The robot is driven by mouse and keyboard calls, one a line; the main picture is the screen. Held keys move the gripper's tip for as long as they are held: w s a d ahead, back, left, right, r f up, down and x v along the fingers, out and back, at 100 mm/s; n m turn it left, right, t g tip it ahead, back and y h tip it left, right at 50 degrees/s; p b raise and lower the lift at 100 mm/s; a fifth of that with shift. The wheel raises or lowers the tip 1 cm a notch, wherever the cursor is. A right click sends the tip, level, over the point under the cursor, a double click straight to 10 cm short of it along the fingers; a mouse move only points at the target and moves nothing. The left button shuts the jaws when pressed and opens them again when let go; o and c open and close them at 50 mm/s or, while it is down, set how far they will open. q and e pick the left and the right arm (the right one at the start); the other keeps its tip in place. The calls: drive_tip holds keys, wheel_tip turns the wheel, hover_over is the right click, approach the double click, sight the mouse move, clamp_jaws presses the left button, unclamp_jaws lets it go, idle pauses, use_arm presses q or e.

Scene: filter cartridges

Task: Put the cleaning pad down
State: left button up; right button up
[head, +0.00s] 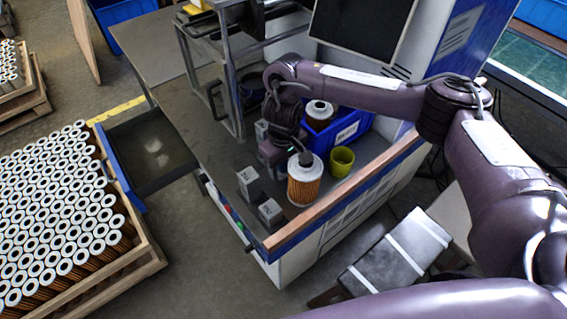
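I cannot make out a cleaning pad with certainty. A small dark grey piece (307,159) sits at the top of an orange pleated filter cartridge (304,186) with a white rim; I cannot tell whether it is the pad or part of the cartridge. The cartridge stands upright on the dark bench top. My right gripper (281,155) points down just left of the cartridge, close to its top. Its fingertips are small and partly hidden, so what lies between them is unclear. My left gripper is not in view.
A blue bin (337,132) with another cartridge (319,111) stands behind, a yellow-green cup (341,162) to the right. Grey blocks (248,183) (270,213) stand left and in front. A metal frame (232,92) rises behind; a wooden strip (345,192) edges the bench. Bench left of the blocks looks clear.

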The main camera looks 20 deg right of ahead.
drive_tip(key=o, duration=0.3)
drive_tip(key=shift+o, duration=0.2)
wheel_tip(320, 180, up, 11)
drive_tip(key=shift+f+p, duration=0.1)
drive_tip(key=shift+p, duration=1.05)
drive_tip(key=shift+r, duration=0.8)
